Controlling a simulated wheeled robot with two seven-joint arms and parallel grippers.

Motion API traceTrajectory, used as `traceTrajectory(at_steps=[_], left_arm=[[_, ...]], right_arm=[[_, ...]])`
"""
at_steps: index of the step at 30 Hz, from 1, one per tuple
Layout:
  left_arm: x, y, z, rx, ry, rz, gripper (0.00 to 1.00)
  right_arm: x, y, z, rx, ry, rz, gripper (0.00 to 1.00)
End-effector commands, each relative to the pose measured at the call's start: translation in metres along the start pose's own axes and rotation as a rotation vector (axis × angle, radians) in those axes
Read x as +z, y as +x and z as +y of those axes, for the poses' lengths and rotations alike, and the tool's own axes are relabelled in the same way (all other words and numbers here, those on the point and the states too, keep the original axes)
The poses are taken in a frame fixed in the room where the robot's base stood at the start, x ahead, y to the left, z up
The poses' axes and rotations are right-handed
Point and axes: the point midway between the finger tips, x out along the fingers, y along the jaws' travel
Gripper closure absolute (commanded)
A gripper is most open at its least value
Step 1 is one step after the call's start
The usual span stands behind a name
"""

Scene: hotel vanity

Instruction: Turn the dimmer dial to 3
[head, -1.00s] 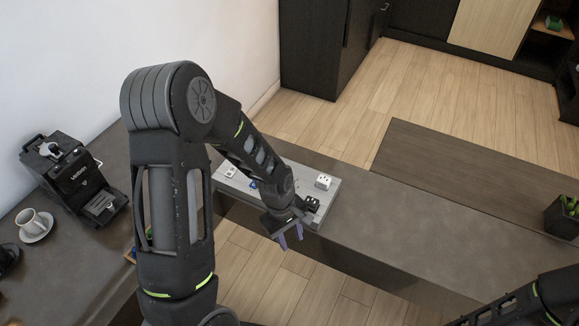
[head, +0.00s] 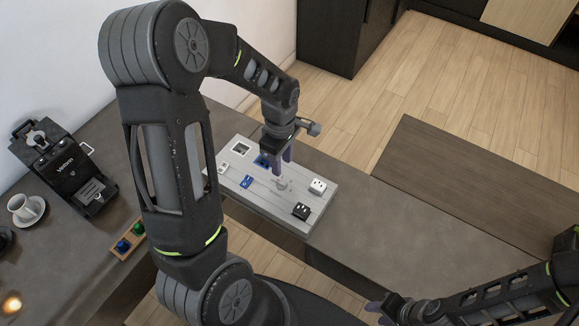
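A light grey panel (head: 262,211) lies on the dark counter. A pale round dial (head: 282,185) with faint markings around it seems to sit near the panel's middle; its pointer and numbers are too small to read. My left gripper (head: 281,169) points down over the panel, its two purple fingers spaced apart just behind the dial in the picture. Whether the fingertips touch the dial cannot be told. My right gripper (head: 374,308) is low at the bottom edge, partly seen, and its opening is unclear.
A coffee machine (head: 66,170), a cup (head: 22,207) and a small wooden tray (head: 122,253) stand left. Counter right of the panel is clear.

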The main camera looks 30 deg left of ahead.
Motion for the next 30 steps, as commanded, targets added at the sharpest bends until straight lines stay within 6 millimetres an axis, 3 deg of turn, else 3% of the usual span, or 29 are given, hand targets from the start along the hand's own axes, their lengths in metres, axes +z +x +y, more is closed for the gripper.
traceTrajectory(at_steps=[12, 24, 30], left_arm=[[0.000, 0.006, 0.000, -0.001, 0.001, 0.000, 0.65], [0.000, 0.061, -0.001, -0.004, 0.001, 0.000, 0.65], [0.000, 0.077, 0.000, -0.001, 0.001, -0.001, 0.65]], right_arm=[[0.001, -0.001, 0.000, 0.000, 0.000, -0.001, 0.64], [0.002, -0.009, -0.003, 0.003, 0.002, -0.003, 0.64], [0.002, -0.011, -0.003, 0.004, 0.003, -0.004, 0.64]])
